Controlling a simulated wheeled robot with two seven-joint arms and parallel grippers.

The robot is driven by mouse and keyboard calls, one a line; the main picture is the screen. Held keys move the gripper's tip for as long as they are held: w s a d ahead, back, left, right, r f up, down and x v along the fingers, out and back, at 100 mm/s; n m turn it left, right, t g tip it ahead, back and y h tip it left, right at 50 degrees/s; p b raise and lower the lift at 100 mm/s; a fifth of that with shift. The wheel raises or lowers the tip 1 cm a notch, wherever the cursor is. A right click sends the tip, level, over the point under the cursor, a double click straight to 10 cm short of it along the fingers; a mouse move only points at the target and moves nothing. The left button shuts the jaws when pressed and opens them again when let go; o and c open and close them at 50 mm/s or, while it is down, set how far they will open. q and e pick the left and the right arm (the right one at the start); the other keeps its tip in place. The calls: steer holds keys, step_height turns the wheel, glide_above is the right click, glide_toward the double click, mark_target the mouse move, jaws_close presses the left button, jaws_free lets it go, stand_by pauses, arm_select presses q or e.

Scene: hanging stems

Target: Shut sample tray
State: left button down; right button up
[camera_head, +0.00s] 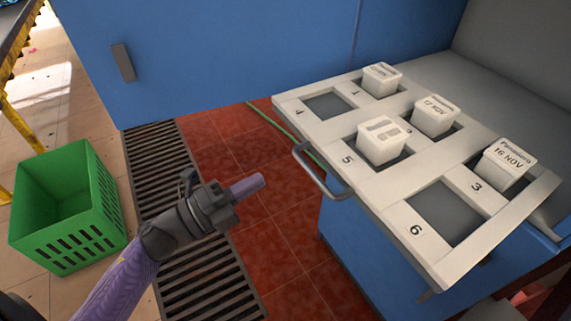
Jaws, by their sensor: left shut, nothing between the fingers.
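The white sample tray (385,203) is pulled out from the blue cabinet at the right. It has numbered square slots and a grey bar handle (318,174) on its front left edge. White sample blocks stand in several slots: one in slot 1 (381,79), one marked 17 NOV (436,114), one marked 16 NOV (508,164), and one in slot 5 (380,139). Slots 4 and 6 are empty. My left gripper (249,186) is shut and empty, left of the handle and apart from it. My right gripper is not in view.
A green slotted crate (66,207) stands on the floor at the left. A blue cabinet door (210,50) with a grey handle spans the top. A dark floor grate (160,175) runs below my left arm. Red tiled floor (285,235) is clear between gripper and tray.

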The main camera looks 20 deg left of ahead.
arm_select(q)
steer(key=x, duration=0.6)
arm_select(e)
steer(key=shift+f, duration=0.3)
arm_select(q)
steer(key=shift+w+d, duration=0.15)
